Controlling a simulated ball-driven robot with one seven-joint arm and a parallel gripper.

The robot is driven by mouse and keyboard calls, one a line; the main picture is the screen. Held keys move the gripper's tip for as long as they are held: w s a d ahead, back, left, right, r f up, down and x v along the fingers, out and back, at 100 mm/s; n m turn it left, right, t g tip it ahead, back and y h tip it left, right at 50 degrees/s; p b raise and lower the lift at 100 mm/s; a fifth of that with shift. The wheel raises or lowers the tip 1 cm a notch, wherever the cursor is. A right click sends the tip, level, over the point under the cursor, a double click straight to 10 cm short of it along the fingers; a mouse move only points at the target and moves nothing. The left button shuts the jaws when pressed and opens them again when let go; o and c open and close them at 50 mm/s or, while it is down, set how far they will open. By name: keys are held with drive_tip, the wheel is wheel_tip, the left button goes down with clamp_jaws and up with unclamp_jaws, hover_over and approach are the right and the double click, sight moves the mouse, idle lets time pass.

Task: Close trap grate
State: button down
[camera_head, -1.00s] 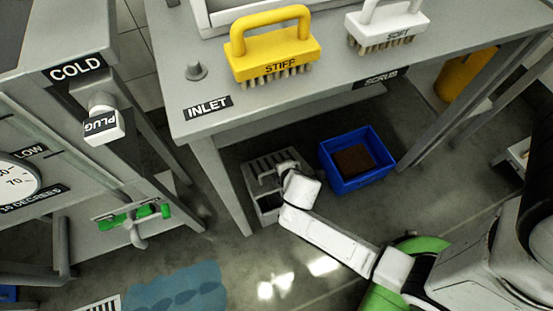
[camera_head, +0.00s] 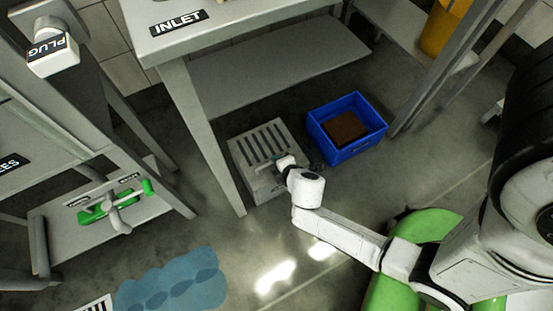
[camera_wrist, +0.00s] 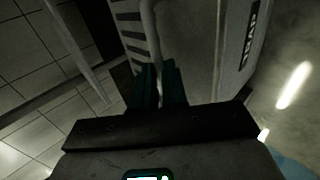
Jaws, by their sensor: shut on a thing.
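The trap is a grey box (camera_head: 264,190) on the floor under the table, with a slotted grate (camera_head: 262,143) on top. The grate looks about level over the box; I cannot tell whether it is fully seated. In the wrist view the slots of the grate (camera_wrist: 130,27) show at the upper left, and the box (camera_wrist: 215,45) with its TRAP label is on the right. My gripper (camera_head: 270,167) is at the grate's near edge. In the wrist view its dark fingers (camera_wrist: 158,85) are shut around a pale bar-like handle (camera_wrist: 152,35).
A blue crate (camera_head: 347,148) holding a brown block stands just right of the trap. A grey table leg (camera_head: 208,140) rises close on its left. A blue puddle (camera_head: 172,282) lies on the floor at lower left. A green-handled valve (camera_head: 115,205) is farther left.

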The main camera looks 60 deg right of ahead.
drive_tip(key=shift+s+a+f+b, duration=0.1)
drive_tip(key=shift+s+f+b, duration=0.15)
drive_tip(key=shift+f, duration=0.25)
drive_tip(key=shift+s+a+f+b, duration=0.1)
drive_tip(key=shift+f+b, duration=0.2)
drive_tip(key=shift+f, duration=0.2)
drive_tip(key=shift+s+a+f+b, duration=0.1)
drive_tip(key=shift+s+f+b, duration=0.15)
drive_tip(key=shift+f, duration=0.25)
drive_tip(key=c, duration=1.4)
unclamp_jaws()
drive_tip(key=shift+c, duration=0.2)
drive_tip(key=w+r+p+v, duration=0.1)
drive_tip(key=p+v, duration=0.3)
drive_tip(key=v, duration=0.7)
drive_tip(key=shift+d, duration=0.2)
drive_tip(key=shift+w+d+r, duration=0.1)
drive_tip(key=shift+w+r, duration=0.05)
drive_tip(key=shift+r, duration=0.1)
